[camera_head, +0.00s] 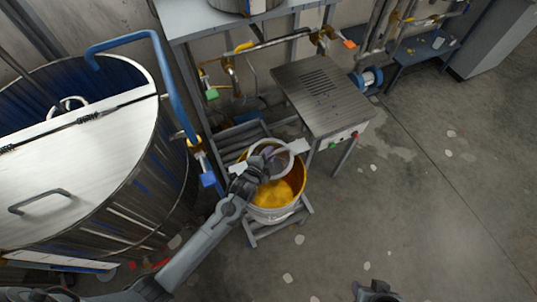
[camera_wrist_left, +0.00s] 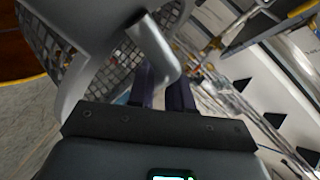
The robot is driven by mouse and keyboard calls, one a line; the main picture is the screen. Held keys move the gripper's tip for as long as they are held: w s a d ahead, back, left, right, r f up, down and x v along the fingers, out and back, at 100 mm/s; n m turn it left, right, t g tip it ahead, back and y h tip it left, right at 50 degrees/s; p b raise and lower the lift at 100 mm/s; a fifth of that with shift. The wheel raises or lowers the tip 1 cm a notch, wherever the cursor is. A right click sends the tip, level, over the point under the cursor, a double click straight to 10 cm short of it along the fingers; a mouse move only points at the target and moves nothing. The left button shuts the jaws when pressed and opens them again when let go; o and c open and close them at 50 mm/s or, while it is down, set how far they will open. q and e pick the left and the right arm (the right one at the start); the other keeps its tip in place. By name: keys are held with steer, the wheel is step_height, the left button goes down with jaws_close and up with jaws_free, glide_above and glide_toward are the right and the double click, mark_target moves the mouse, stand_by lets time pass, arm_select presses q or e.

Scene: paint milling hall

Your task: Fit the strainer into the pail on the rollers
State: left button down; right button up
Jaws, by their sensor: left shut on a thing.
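The strainer (camera_head: 297,147), a grey ring with a dark mesh bowl and flat lugs, shows over the back part of the pail in the head view. My left gripper (camera_head: 250,178) is shut on it at its near left side. In the left wrist view the mesh and grey rim of the strainer (camera_wrist_left: 85,62) sit just beyond my left fingers (camera_wrist_left: 165,92). The pail (camera_head: 272,214), pale outside with yellow paint inside, stands upright on the rollers (camera_head: 262,232). The strainer's exact height above the rim is hard to tell. My right gripper (camera_head: 375,290) is at the bottom edge; its fingers are unclear.
A large steel vat (camera_head: 140,185) with a half lid stands at left, its blue pipe (camera_head: 175,90) beside the rollers. A grey metal table (camera_head: 318,95) with a slotted top stands just behind the pail. Pipes with valves run along the wall. The floor at right is clear.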

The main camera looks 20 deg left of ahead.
arm_select(q)
step_height(320, 180, down, 3)
steer(key=shift+r+b, duration=0.1)
steer(key=shift+b, duration=1.15)
steer(key=shift+f+b, duration=2.45)
steer(key=shift+f, duration=1.95)
steer(key=c, duration=1)
jaws_free()
steer(key=shift+o, duration=0.2)
steer(key=shift+f, duration=0.1)
steer(key=shift+s, duration=0.1)
